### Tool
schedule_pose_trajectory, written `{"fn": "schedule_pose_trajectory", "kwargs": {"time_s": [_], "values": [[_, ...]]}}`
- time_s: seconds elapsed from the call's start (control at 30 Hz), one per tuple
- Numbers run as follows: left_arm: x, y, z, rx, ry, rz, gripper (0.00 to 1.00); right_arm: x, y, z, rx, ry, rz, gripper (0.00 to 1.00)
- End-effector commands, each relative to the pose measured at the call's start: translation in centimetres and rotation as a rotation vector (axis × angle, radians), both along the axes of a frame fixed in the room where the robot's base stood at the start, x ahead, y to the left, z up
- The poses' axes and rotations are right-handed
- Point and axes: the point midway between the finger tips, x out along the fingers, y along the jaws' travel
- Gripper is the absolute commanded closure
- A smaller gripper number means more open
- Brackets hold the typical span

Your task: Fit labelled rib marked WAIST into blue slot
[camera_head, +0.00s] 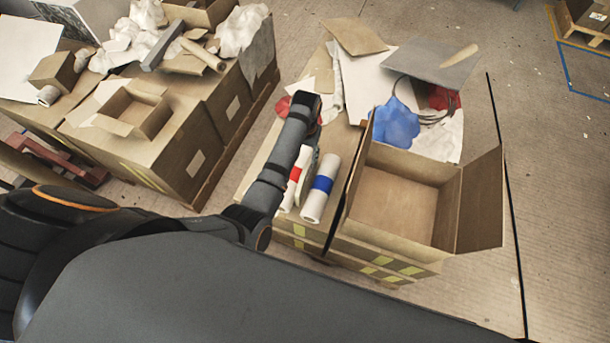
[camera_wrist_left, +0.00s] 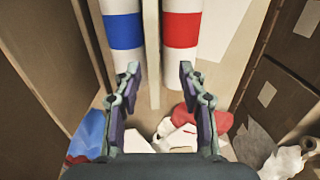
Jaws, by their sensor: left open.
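Two white cylinders lie side by side on the cartons. One has a blue band (camera_head: 320,187) and the other a red band (camera_head: 294,178); both also show at the top of the left wrist view, blue-banded (camera_wrist_left: 123,30) and red-banded (camera_wrist_left: 182,28). My left gripper (camera_wrist_left: 159,72) is open, its fingers apart, with a narrow pale strip (camera_wrist_left: 153,50) visible between them and between the cylinders. In the head view my left arm mostly hides the gripper (camera_head: 309,160). I can read no WAIST label and cannot make out a blue slot.
An open, empty carton (camera_head: 402,195) stands right of the cylinders, flaps spread. Blue cloth (camera_head: 397,124), red cloth, a grey sheet (camera_head: 432,66) and cardboard clutter the far end. More cartons (camera_head: 190,130) stand at left.

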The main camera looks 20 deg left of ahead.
Motion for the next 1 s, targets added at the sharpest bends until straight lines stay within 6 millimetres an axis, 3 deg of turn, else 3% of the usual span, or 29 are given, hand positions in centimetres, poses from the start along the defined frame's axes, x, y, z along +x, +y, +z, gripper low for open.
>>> {"fn": "schedule_pose_trajectory", "kwargs": {"time_s": [0.1, 0.2, 0.4, 0.7, 0.97, 1.0], "values": [[-0.1, 0.0, -2.4, 0.0, 0.003, 0.001, 0.58, -2.0, 1.6, -0.6, 0.019, 0.03, -0.007, 0.39], [-0.1, 0.0, -3.4, 0.0, 0.002, 0.002, 0.58, -2.6, 1.5, -0.7, 0.019, 0.038, -0.007, 0.39], [-0.1, -0.1, -4.1, -0.001, 0.001, 0.002, 0.58, -1.5, 0.1, -0.6, 0.001, 0.023, -0.001, 0.39], [-0.3, -0.7, -8.6, -0.001, 0.001, 0.002, 0.58, -0.7, -0.2, -1.1, -0.002, 0.01, 0.001, 0.39], [-0.3, -0.7, -8.9, -0.001, 0.0, 0.003, 0.58, -0.9, 0.2, -1.1, 0.003, 0.013, -0.002, 0.39], [-0.3, -0.7, -8.9, -0.001, 0.0, 0.002, 0.64, -1.0, 0.4, -1.1, 0.005, 0.014, -0.003, 0.39]]}}
